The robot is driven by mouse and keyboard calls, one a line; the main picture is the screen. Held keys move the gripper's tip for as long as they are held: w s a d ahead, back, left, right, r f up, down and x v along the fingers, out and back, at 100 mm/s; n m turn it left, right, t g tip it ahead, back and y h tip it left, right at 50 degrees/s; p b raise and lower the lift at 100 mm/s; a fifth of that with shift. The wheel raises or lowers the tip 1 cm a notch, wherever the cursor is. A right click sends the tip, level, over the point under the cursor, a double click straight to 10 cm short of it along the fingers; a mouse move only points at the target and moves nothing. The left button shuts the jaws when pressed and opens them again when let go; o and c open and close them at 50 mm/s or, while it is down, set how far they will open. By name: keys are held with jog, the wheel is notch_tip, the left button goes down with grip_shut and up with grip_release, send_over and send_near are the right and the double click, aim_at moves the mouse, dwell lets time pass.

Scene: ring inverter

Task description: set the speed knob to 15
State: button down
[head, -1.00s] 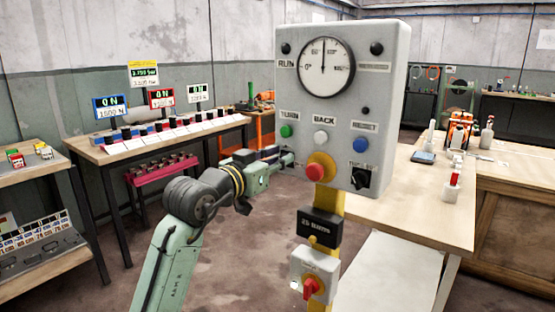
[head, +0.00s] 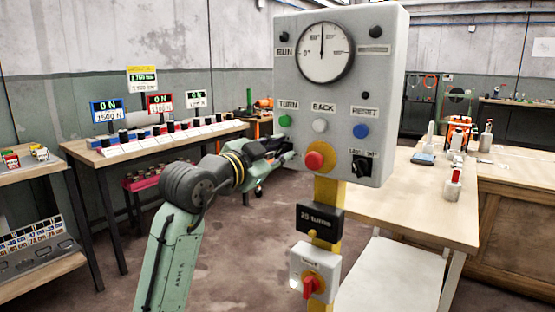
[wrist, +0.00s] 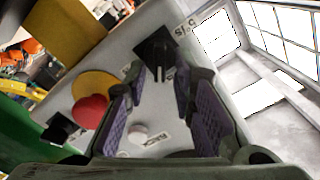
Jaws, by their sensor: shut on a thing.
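The knob's exact setting is too small to read.
A red button (head: 314,160) on a yellow ring, a green button (head: 285,120), a white button (head: 320,125) and a blue button (head: 361,130) are close by. A red switch (head: 311,286) is lower on the yellow post. A workbench (head: 440,196) stands right of the panel.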

jog(key=m+b, duration=0.2)
jog(key=m, duration=0.2)
jog(key=f+m+b, duration=0.1)
jog(key=m, duration=0.3)
jog(key=m+b, duration=0.2)
jog(key=m, duration=0.2)
jog(key=shift+s+d+f+m+b, duration=0.2)
jog(key=shift+d+m+b, duration=0.05)
jog(key=shift+m+b, duration=0.05)
dwell(0.4)
jog(key=c, duration=1.7)
grip_release()
jog(key=shift+a, duration=0.1)
jog(key=v, duration=1.2)
